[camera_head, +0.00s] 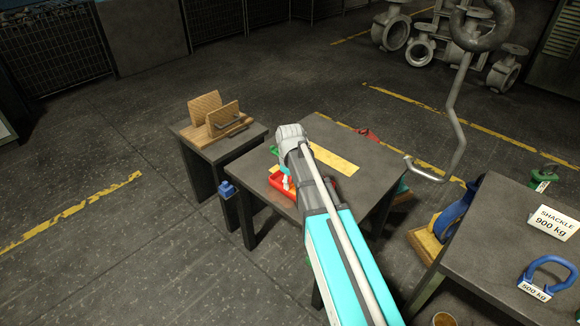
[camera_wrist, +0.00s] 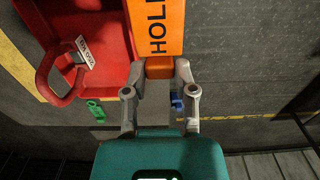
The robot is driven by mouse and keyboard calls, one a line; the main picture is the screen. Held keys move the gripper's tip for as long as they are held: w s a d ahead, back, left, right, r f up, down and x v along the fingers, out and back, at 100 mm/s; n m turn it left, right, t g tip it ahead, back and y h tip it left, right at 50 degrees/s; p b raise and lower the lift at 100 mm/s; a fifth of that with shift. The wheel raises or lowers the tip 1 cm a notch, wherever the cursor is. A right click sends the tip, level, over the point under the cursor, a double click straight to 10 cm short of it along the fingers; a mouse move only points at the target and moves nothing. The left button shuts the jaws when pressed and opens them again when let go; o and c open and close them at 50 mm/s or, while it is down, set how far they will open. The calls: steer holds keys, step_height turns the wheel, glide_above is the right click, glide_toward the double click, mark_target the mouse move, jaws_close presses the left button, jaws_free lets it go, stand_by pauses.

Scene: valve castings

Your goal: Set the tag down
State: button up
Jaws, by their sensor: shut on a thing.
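An orange tag (camera_wrist: 158,28) with black lettering, partly cut off, shows at the top of the wrist view. My gripper (camera_wrist: 160,75) is shut on the tag's lower end, with one finger at each side. The tag lies just right of a red tray (camera_wrist: 115,45). I cannot tell whether it touches the surface below. In the head view my arm covers the gripper and the tag; the red tray (camera_head: 279,186) shows left of the arm on the middle table (camera_head: 345,190).
A red loop with a white label (camera_wrist: 85,52) is at the tray. A yellow strip (camera_head: 337,159) crosses the middle table. A small table (camera_head: 205,140) with a wooden stand is at left. The right table (camera_head: 500,225) holds labelled shackles. A metal hook (camera_head: 450,125) hangs near the middle table.

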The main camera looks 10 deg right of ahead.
steer(key=shift+d, duration=0.15)
steer(key=w+f+b, duration=0.1)
steer(key=w, duration=0.3)
steer(key=w+f+b, duration=0.2)
steer(key=w, duration=0.2)
steer(key=w+d+f+b, duration=0.1)
steer(key=w+f+b, duration=0.1)
steer(key=w, duration=0.2)
steer(key=shift+d+f, duration=0.1)
steer(key=shift+f, duration=0.05)
steer(key=shift+w, duration=0.4)
steer(key=shift+f+b, duration=0.25)
steer(key=shift+b, duration=0.15)
steer(key=shift+f+b, duration=3.05)
steer(key=shift+f, duration=0.25)
steer(key=o, duration=1)
steer(key=shift+r, duration=0.15)
